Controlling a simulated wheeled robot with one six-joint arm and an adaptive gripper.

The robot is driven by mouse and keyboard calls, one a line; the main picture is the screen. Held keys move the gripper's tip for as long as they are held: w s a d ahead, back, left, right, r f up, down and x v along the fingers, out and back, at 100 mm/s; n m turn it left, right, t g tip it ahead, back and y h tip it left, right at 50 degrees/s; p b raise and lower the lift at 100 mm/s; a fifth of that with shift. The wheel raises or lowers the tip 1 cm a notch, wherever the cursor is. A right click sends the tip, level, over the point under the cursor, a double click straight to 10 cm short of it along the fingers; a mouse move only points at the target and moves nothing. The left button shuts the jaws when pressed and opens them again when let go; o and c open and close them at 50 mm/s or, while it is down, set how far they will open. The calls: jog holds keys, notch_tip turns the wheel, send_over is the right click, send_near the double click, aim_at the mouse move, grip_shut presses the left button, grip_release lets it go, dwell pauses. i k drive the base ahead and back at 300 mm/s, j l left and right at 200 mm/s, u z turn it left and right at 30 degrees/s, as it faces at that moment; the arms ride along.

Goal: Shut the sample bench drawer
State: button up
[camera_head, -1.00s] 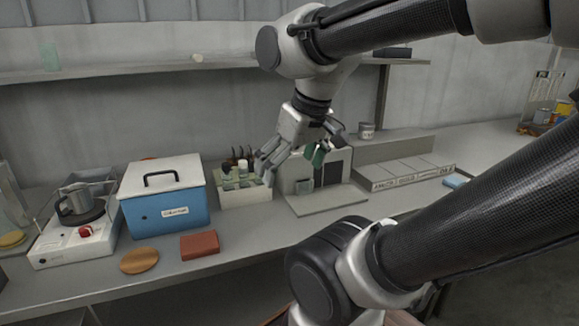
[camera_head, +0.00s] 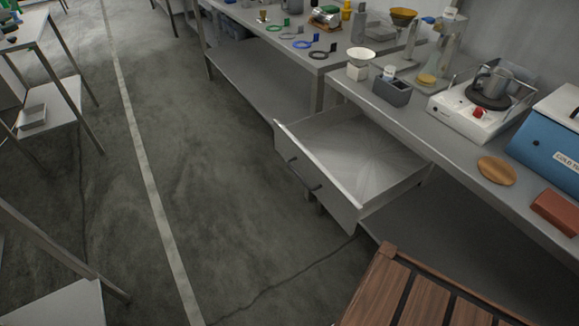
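The sample bench drawer (camera_head: 318,179) is pulled well out from under the bench top (camera_head: 408,118). Its inside looks empty and pale grey. Its front panel faces the aisle at lower left and carries a dark handle (camera_head: 302,176). My gripper and arm are out of this view, so I cannot see where the gripper is relative to the drawer.
A hot plate (camera_head: 475,115) with a metal beaker, a blue box (camera_head: 548,140), a cork disc (camera_head: 496,170) and a red block (camera_head: 556,211) stand on the bench. A slatted wooden surface (camera_head: 425,293) is at the bottom. The aisle floor (camera_head: 215,190) before the drawer is clear.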

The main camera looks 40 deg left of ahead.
aim_at(356, 165)
jog(key=u, duration=1.5)
jog(key=k+z, duration=0.15)
jog(key=z, duration=0.25)
